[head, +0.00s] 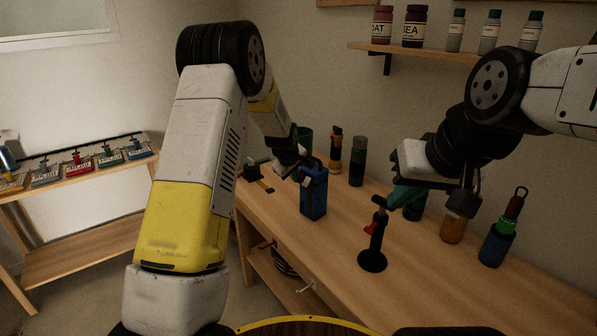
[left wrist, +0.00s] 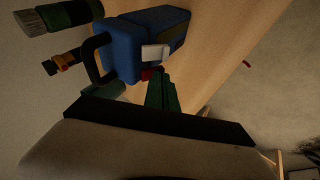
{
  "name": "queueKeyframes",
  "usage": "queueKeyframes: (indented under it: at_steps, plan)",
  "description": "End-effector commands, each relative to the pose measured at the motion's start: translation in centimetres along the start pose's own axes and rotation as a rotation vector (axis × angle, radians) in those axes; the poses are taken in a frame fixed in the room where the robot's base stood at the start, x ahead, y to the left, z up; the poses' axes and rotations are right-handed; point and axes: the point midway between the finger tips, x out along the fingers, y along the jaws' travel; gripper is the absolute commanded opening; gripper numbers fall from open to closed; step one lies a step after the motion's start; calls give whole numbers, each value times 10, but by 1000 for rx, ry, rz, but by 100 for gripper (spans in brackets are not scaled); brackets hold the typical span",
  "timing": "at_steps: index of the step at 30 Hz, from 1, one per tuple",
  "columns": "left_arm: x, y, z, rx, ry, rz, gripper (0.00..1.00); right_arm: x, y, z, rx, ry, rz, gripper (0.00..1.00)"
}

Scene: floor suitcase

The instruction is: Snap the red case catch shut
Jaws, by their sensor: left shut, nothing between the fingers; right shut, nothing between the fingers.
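A blue case (head: 313,197) stands upright on the wooden bench, with a small pale plate on its near side. In the left wrist view the blue case (left wrist: 125,50) shows a black handle and a white plate (left wrist: 155,54). A small red piece (left wrist: 148,74) sits just below that plate; I cannot tell whether it is the catch, or whether it is open or closed. My left gripper (head: 297,163) is shut and empty at the top of the case; contact is unclear. My right gripper (head: 462,200) is shut and empty above the bench, farther right.
A black stand with a red part (head: 371,229) is on the bench right of the case. Several bottles and tools, including a blue-green one (head: 496,243), line the wall side. A shelf with jars (head: 412,50) hangs above. The bench front is mostly clear.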

Motion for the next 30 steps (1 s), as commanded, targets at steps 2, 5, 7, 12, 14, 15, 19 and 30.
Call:
queueKeyframes:
  at_steps: [2, 5, 7, 12, 14, 15, 19, 30]
  plan:
    - [2, -6, 0, -25, 4, 51, 0, 0, 0, 0, 0, 0, 0, 0]
    - [4, -7, 0, -49, 12, 121, 0, 0, 0, 0, 0, 0, 0, 0]
    - [6, -8, 1, -65, 17, 166, 0, 0, 0, 0, 0, 0, 0, 0]
    - [9, -8, 3, -88, 26, 256, 0, 0, 0, 0, 0, 0, 0, 0]
    - [8, -6, 3, -83, 27, 253, 0, 0, 0, 0, 0, 0, 0, 0]
    - [8, -6, 3, -82, 27, 253, 0, 0, 0, 0, 0, 0, 0, 0]
    - [8, -6, 3, -82, 27, 252, 0, 0, 0, 0, 0, 0, 0, 0]
    - [-4, 1, -1, -83, 26, 251, 0, 0, 0, 0, 0, 0, 0, 0]
